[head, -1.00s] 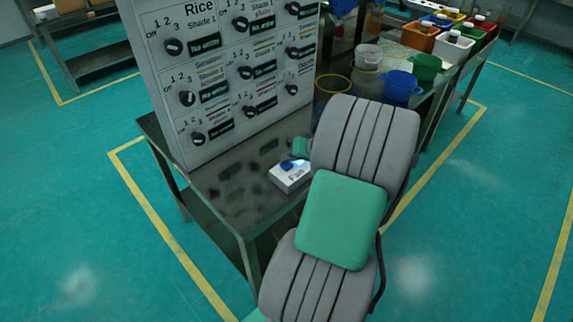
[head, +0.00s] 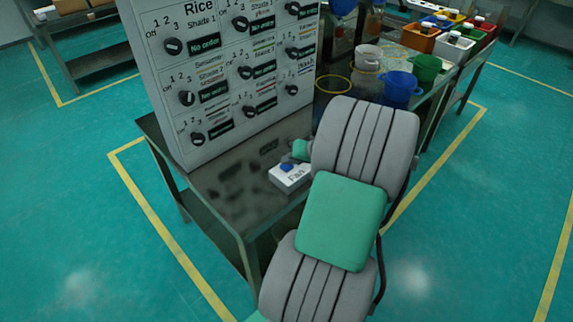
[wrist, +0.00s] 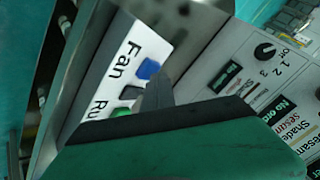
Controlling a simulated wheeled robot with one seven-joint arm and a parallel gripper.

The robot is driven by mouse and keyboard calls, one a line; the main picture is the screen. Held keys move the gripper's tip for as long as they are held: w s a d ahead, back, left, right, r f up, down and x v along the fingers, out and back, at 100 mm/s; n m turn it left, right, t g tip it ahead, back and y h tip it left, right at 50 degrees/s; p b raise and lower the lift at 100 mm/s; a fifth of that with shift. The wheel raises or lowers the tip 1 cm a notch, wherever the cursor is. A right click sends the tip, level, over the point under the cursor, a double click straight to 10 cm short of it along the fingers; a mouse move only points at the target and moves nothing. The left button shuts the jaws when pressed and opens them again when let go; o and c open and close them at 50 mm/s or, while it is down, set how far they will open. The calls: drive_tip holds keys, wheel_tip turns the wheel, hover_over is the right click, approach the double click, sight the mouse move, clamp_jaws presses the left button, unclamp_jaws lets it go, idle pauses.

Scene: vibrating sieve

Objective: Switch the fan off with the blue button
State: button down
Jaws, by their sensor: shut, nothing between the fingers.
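A white control box (head: 290,180) labelled "Fan" sits on the dark table, beside my arm. Its blue button (head: 287,167) shows on top. In the wrist view the box (wrist: 118,62) carries the blue button (wrist: 148,69), a dark button (wrist: 130,92) and a green button (wrist: 120,112) partly hidden by my gripper. My gripper (wrist: 164,82) is shut and empty, its grey tip close to the right of the blue button in that view. I cannot tell whether it touches. In the head view my gripper (head: 289,158) is small, just behind the button.
A tall panel (head: 225,75) with several black knobs and displays stands on the table (head: 235,200) left of the box. A clear bucket (head: 367,56), a blue bucket (head: 400,87) and a green bucket (head: 426,68) stand behind my arm. The front table top is clear.

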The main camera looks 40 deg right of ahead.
sight(289, 167)
idle(0.3)
drive_tip(key=shift+r+p, duration=0.7)
drive_tip(key=shift+r, duration=0.15)
wheel_tip(289, 167, up, 5)
drive_tip(key=p, duration=0.3)
drive_tip(key=shift+p, duration=0.3)
